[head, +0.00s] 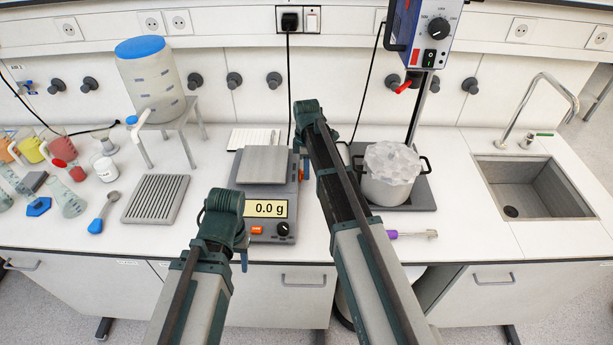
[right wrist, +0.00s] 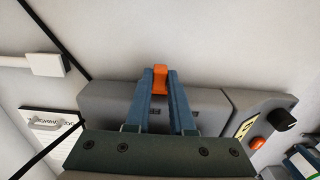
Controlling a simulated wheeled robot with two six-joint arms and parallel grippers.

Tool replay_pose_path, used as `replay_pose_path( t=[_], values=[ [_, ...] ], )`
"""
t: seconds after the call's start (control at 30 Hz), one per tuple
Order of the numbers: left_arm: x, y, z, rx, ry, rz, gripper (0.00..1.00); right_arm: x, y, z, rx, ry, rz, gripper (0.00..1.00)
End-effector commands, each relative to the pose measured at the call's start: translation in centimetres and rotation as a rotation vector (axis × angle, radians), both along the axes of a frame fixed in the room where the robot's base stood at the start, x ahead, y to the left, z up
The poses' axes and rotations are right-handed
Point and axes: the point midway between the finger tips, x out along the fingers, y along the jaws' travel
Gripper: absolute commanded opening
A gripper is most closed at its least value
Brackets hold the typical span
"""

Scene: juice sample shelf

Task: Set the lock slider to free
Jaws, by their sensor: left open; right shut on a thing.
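The balance (head: 265,205) stands on the bench with a grey weighing plate (head: 264,165) and a display (head: 268,209) reading 0.0 g. The orange lock slider (right wrist: 160,75) is at the balance's edge in the right wrist view. My right gripper (right wrist: 160,84) is shut on it, one blue finger on each side. In the head view my right arm reaches over the balance's right side. Which position the slider is in cannot be told. My left gripper (head: 243,262) is open and empty in front of the balance, its fingers mostly hidden behind its wrist.
A pot (head: 388,190) stands on a hotplate right of the balance, beneath a stirrer (head: 428,28). A grey rack (head: 156,198) and a blue-lidded tank (head: 150,80) are at left, with several flasks beyond. A sink (head: 535,188) is at right. Cables hang behind the balance.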

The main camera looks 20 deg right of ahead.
Motion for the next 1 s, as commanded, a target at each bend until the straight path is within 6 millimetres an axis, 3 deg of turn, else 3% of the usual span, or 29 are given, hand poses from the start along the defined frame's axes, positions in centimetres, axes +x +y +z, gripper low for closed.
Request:
replay_pose_path(
  t=[0.07,0.3,0.33,0.5,1.0],
  values=[
    [0.00,0.00,0.00,0.000,0.000,0.000,0.50,1.31,-0.29,0.00,0.000,0.000,0.000,0.00],
    [0.00,0.00,0.02,0.000,0.000,0.000,0.50,1.28,-0.36,0.02,0.000,-0.005,0.000,0.00],
    [0.00,0.00,0.02,0.000,0.000,0.000,0.50,1.30,-0.36,0.02,0.000,-0.005,0.000,0.23],
    [0.00,0.00,0.02,0.000,0.000,0.000,0.50,1.26,-0.35,0.02,0.000,-0.004,0.000,0.53],
    [0.00,0.00,0.83,0.000,0.000,0.000,0.50,1.08,-0.31,0.82,0.000,-0.001,0.000,0.53]
  ],
)
